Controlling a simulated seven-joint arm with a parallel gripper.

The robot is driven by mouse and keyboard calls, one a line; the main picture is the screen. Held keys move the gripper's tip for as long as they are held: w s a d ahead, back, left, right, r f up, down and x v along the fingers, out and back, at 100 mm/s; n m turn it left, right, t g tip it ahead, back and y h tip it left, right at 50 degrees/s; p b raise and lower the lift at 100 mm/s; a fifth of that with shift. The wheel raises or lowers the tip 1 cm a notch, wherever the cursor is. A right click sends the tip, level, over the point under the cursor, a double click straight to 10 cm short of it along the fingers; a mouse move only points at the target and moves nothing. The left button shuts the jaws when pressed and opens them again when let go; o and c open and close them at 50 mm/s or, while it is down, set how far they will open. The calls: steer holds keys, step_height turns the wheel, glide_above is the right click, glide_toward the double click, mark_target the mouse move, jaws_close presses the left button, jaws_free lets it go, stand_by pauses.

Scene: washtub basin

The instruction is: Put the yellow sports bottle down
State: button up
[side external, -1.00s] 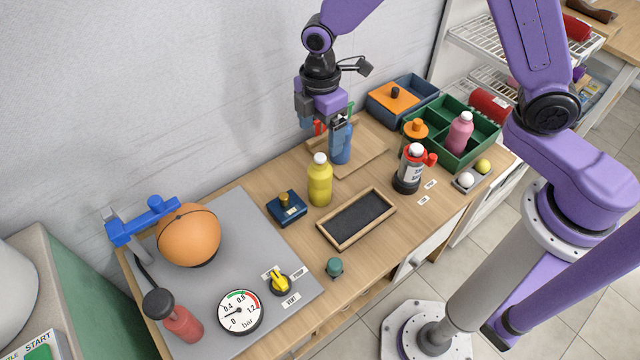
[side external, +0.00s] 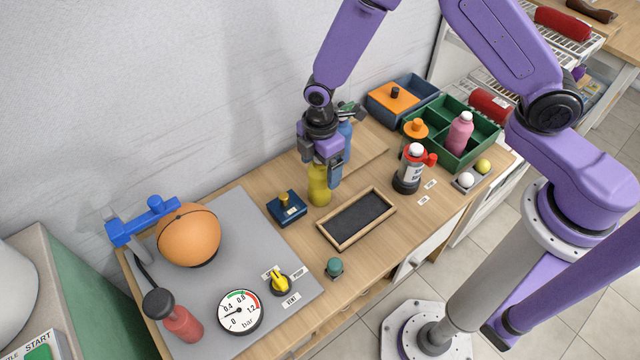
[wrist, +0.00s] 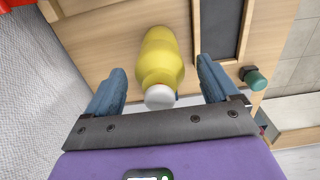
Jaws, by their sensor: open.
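The yellow sports bottle (side external: 319,188) stands upright on the wooden bench, left of the black-floored tray. In the side view my gripper (side external: 322,172) is over its top and hides the white cap. In the wrist view the bottle (wrist: 163,62) with its white cap lies between my two blue fingers (wrist: 160,92). The fingers are wide apart, with a visible gap on each side of the bottle. My gripper is open and holds nothing.
A blue bottle (side external: 345,136) stands behind my gripper.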

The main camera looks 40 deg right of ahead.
jaws_close()
